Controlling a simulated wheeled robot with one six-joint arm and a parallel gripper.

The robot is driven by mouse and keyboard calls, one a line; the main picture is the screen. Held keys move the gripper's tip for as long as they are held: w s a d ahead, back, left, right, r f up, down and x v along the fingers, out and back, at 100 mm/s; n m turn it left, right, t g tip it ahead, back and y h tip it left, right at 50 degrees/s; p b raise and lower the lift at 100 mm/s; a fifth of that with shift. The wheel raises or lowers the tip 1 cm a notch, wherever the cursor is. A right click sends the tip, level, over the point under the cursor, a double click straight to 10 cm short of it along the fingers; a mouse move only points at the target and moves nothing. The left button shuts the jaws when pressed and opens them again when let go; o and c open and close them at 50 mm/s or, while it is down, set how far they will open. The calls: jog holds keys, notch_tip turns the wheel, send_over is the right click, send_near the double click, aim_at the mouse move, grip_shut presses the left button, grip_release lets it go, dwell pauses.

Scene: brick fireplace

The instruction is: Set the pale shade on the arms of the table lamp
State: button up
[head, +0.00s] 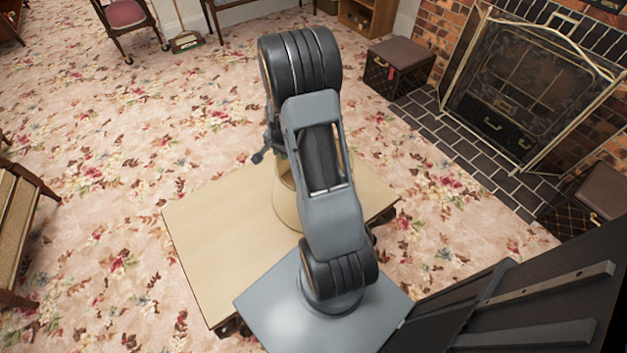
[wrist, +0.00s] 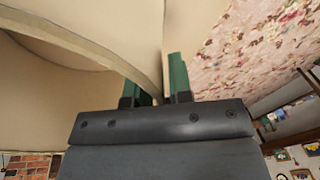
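The pale shade (head: 287,205) is a cream cone with an open top, over the tan table top, partly hidden by my arm in the head view. In the wrist view the shade (wrist: 60,72) fills the left side, its rim running down to my fingers. My gripper (wrist: 159,88) has its two green fingers close together, one on each side of the shade's wall, and looks shut on it. In the head view my gripper (head: 264,152) is mostly hidden beside the shade's top. I cannot make out the table lamp or its arms; my arm covers that area.
The low table (head: 215,240) has a bare top on its left side. A dark box stool (head: 400,65) and the fireplace screen (head: 530,85) stand at the right. A wooden chair (head: 22,230) is at the left edge. Flowered carpet is clear between.

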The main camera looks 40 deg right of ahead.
grip_shut()
